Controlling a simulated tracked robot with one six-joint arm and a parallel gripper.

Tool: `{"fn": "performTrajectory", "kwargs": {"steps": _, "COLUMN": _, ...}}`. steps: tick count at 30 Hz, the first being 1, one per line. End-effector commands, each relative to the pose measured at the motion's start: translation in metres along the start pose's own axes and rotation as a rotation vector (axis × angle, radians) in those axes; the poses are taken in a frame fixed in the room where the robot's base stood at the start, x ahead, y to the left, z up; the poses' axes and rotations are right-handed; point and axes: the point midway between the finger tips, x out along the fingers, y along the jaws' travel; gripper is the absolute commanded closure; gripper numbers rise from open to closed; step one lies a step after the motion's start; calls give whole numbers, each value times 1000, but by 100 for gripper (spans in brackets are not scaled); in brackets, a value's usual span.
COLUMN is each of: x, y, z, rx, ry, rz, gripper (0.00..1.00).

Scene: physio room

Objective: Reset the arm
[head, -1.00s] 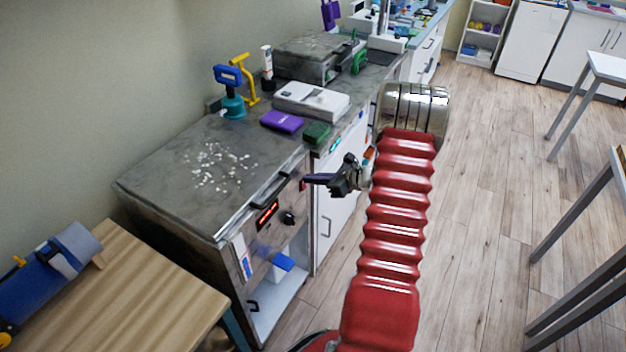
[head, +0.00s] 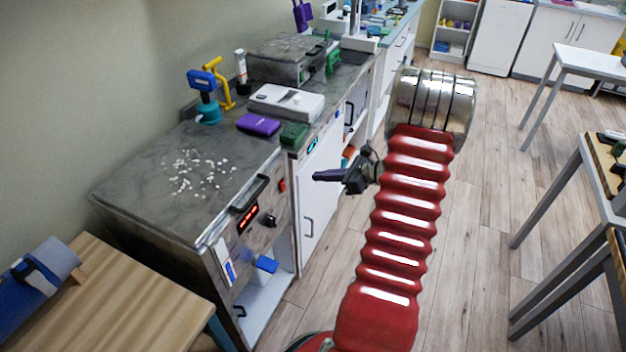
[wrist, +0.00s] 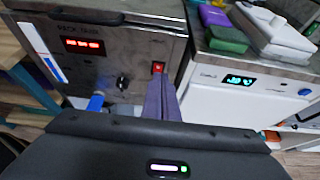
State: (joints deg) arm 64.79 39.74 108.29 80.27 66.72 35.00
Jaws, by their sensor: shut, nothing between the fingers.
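My gripper (head: 318,176) is shut and empty, its purple fingers pressed together. It is held in the air in front of the cabinet row, in the open space above the floor. In the wrist view the closed fingers (wrist: 163,100) point towards the grey heated unit (wrist: 120,72), just below its red switch in the picture. My red ribbed arm rises from the bottom of the head view and bends at a shiny metal joint.
The grey unit (head: 130,195) has white bits on its lid and a black handle (head: 249,193). A purple block (head: 258,124), a green block (head: 293,135) and a white device (head: 287,101) lie beyond. A wooden table (head: 120,300) stands at lower left, tables at right. The floor (head: 475,180) between is clear.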

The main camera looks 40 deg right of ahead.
Motion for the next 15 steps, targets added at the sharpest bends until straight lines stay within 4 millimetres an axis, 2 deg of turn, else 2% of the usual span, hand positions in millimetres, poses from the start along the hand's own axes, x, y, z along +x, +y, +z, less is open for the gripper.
{"fn": "performTrajectory", "kwargs": {"steps": 4, "x": -10, "y": 0, "z": 2, "rx": 0, "ry": 0, "rz": 0, "gripper": 100}}
{"fn": "performTrajectory", "kwargs": {"steps": 15, "x": -11, "y": 0, "z": 2, "rx": 1, "ry": 0, "rz": 0, "gripper": 100}}
